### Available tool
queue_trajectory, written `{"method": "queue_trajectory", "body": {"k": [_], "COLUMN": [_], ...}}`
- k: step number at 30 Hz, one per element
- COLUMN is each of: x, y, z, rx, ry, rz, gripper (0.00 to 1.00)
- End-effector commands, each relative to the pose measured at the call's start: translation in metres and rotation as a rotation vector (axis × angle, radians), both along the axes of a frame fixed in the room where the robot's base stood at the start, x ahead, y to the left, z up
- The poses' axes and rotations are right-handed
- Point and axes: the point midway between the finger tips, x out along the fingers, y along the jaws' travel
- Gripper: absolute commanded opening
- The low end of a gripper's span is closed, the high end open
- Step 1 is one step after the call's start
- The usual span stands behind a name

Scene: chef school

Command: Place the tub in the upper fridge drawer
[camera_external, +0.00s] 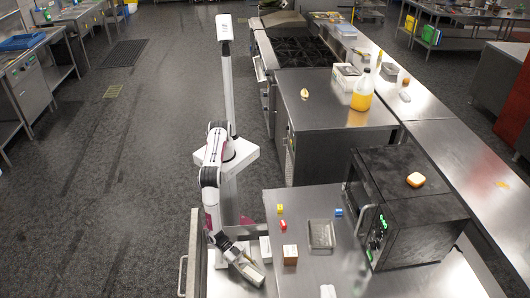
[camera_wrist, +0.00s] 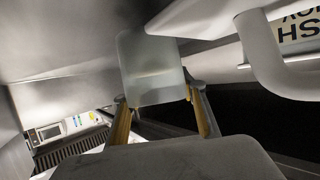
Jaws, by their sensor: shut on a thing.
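The tub (camera_wrist: 152,68) is a pale, translucent container between my two yellow-padded fingers in the wrist view. My gripper (camera_wrist: 160,98) is shut on it. I cannot tell whether the tub touches the drawer's floor or walls.
A white box (camera_external: 265,249) stands close to the right of my gripper. A brown-and-white box (camera_external: 290,255), a metal tray (camera_external: 321,235) and small coloured blocks lie on the counter. A black oven (camera_external: 405,215) stands further right. A white curved part (camera_wrist: 275,60) is close in the wrist view.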

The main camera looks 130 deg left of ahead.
Motion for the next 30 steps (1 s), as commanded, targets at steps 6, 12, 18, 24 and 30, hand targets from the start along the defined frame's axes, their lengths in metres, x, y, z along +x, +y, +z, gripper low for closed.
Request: {"method": "queue_trajectory", "body": {"k": [6,12,18,24,30], "x": [0.001,0.001,0.000,0.000,0.000], "y": [-0.001,-0.001,0.000,0.000,0.000], "z": [-0.014,-0.015,-0.016,-0.019,-0.019], "rx": [-0.001,-0.001,-0.001,0.000,0.000], "ry": [-0.002,-0.002,-0.002,0.000,0.000], "rz": [-0.001,-0.001,-0.001,0.000,0.000], "gripper": [0.08,0.08,0.08,0.57,0.57]}}
